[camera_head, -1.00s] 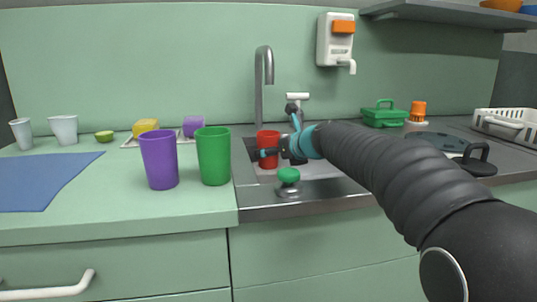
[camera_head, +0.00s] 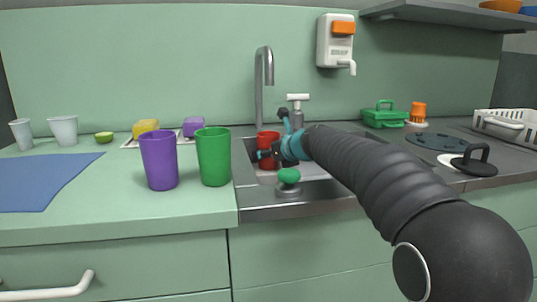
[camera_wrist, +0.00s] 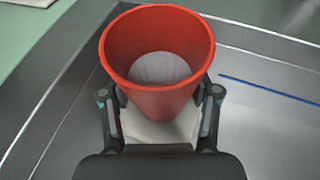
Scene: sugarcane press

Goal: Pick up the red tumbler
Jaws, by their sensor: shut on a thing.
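The red tumbler (camera_head: 267,140) is upright at the sink, below the tap in the head view. In the wrist view the red tumbler (camera_wrist: 157,50) fills the upper middle, with its open rim toward the camera and a pale round patch at its bottom. My gripper (camera_wrist: 160,100) has one finger on each side of the tumbler and is shut on it. In the head view my gripper (camera_head: 272,154) reaches the tumbler from the right. Whether the tumbler's base touches the sink is hidden.
A green cup (camera_head: 213,157) and a purple cup (camera_head: 159,160) stand on the counter left of the sink. A green-topped item (camera_head: 288,176) is at the sink's front. The tap (camera_head: 263,85) rises behind the tumbler. A green box (camera_head: 384,115) stands to the right.

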